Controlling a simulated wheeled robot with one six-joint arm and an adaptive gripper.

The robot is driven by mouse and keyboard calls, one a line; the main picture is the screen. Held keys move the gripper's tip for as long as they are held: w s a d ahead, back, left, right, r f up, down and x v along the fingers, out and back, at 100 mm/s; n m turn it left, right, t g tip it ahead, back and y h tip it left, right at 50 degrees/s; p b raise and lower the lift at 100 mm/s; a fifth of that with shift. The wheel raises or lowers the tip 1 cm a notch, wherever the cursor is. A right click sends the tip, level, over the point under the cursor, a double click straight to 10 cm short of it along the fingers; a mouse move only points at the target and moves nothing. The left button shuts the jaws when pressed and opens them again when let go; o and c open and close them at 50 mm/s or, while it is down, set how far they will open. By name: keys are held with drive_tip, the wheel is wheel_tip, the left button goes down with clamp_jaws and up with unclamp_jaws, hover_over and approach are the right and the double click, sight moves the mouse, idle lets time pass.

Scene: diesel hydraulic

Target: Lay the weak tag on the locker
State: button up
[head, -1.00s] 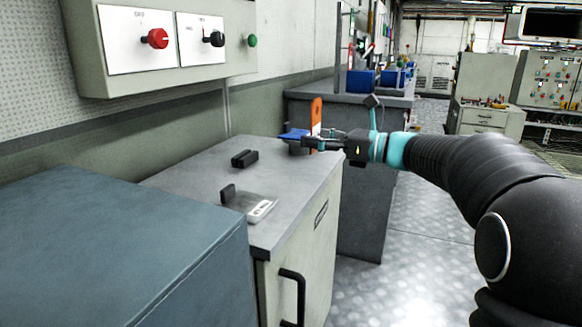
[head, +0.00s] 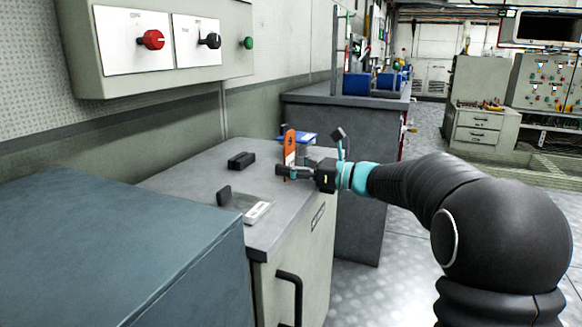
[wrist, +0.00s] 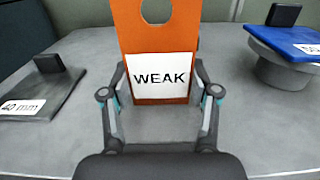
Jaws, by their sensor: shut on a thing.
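The weak tag (wrist: 160,75) is an orange tag with a round hole and a white label reading WEAK. It also shows upright in the head view (head: 290,148). My gripper (head: 284,172) is shut on the tag and holds it upright over the grey-topped locker (head: 190,190). In the wrist view the two fingers (wrist: 160,95) stand at the tag's left and right edges. I cannot tell whether the tag's lower edge touches the locker top.
A blue-topped round item (wrist: 285,55) stands on the locker to the tag's right in the wrist view. A black block (head: 241,160) and a plate with a white label (head: 257,212) also lie there. A blue-grey cabinet (head: 120,245) stands at near left. Bare top lies between them.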

drive_tip(key=shift+f, duration=0.1)
drive_tip(key=o, duration=1)
